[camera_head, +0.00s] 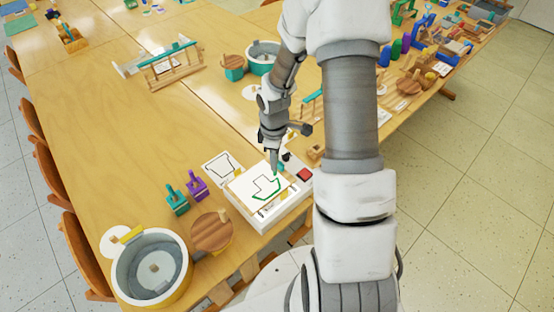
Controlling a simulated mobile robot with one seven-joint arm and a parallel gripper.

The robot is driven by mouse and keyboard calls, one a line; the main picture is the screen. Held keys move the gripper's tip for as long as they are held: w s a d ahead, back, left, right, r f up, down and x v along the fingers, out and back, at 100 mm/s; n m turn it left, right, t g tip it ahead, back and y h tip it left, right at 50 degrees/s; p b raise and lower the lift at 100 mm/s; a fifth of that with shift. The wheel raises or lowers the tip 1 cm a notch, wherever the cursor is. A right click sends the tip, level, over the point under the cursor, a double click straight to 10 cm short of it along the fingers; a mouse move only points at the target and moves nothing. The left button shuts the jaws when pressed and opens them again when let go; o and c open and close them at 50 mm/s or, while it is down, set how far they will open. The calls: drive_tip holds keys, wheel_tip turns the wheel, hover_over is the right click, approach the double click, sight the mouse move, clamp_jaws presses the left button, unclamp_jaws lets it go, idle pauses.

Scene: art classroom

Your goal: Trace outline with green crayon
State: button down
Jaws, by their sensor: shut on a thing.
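A white sheet (243,187) lies on a white board (268,217) near the table's front edge. It carries a black angular outline, and a green line runs along its lower and right parts. My gripper (273,150) is above the sheet's upper right part, pointing down. It is shut on a thin crayon (275,162), which looks grey-green at this size. The crayon's tip is at or just above the paper near the outline's upper right; I cannot tell whether it touches. My arm hides part of the area to the right.
A second sheet with a black outline (222,167) lies just left of the board. Teal (177,201) and purple (197,185) blocks, a round wooden lid (211,232) and a round tub (152,268) stand left. A red pad (304,174) is right. The table's left middle is clear.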

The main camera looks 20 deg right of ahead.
sight(274, 174)
drive_tip(key=shift+f+b, duration=1.2)
drive_tip(key=shift+f, duration=0.3)
idle(0.6)
drive_tip(key=shift+r, duration=0.15)
idle(0.5)
drive_tip(key=shift+r+p, duration=1.8)
drive_tip(key=shift+r, duration=0.15)
drive_tip(key=shift+d, duration=0.1)
